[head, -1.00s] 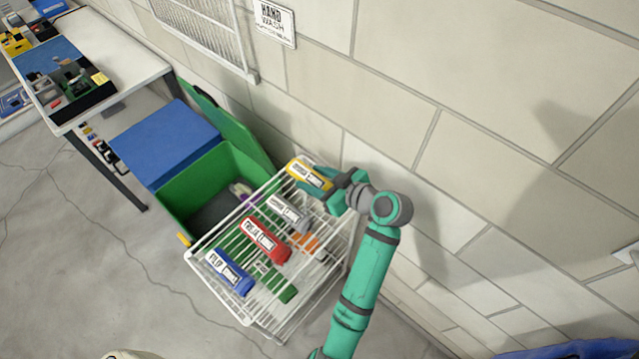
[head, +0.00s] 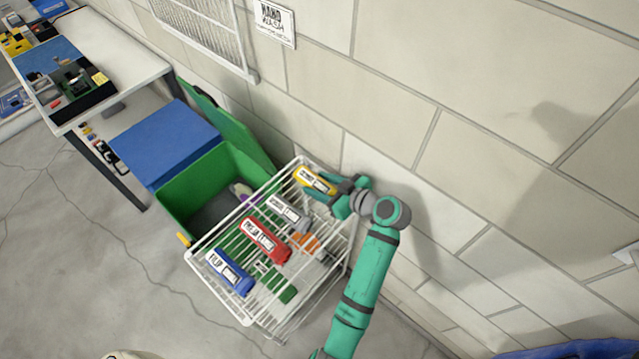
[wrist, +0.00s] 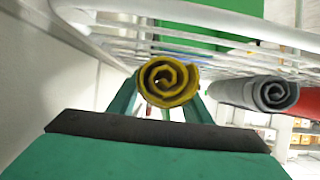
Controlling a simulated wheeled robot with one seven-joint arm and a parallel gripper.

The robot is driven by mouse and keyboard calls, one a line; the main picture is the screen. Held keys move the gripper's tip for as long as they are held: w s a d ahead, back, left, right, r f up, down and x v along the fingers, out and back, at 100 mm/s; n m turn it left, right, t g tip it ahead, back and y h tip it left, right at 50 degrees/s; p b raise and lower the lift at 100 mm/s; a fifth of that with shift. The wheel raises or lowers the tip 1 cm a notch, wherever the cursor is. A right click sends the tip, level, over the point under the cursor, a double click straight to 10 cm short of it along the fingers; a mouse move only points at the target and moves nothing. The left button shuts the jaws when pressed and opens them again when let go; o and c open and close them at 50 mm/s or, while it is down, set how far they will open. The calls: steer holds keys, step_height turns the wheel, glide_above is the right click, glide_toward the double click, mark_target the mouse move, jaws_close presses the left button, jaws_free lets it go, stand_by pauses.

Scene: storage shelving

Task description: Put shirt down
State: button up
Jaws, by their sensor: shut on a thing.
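A yellow rolled shirt (head: 315,181) with a white label is at the upper right end of the white wire rack (head: 222,282). My gripper (head: 338,194) is shut on its near end. In the wrist view the yellow roll's spiral end (wrist: 168,83) shows between my two fingers. A grey rolled shirt (head: 288,213), a red one (head: 265,240) and a blue one (head: 230,272) lie in a row on the rack's top shelf. I cannot tell whether the yellow roll touches the wires.
Green and orange items lie on a lower level of the rack. A block wall (head: 480,110) runs close on the right. A table (head: 130,62) with boxes is at the upper left.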

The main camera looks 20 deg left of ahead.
steer(key=o, duration=1.1)
steer(key=shift+f, duration=0.1)
steer(key=shift+o, duration=0.2)
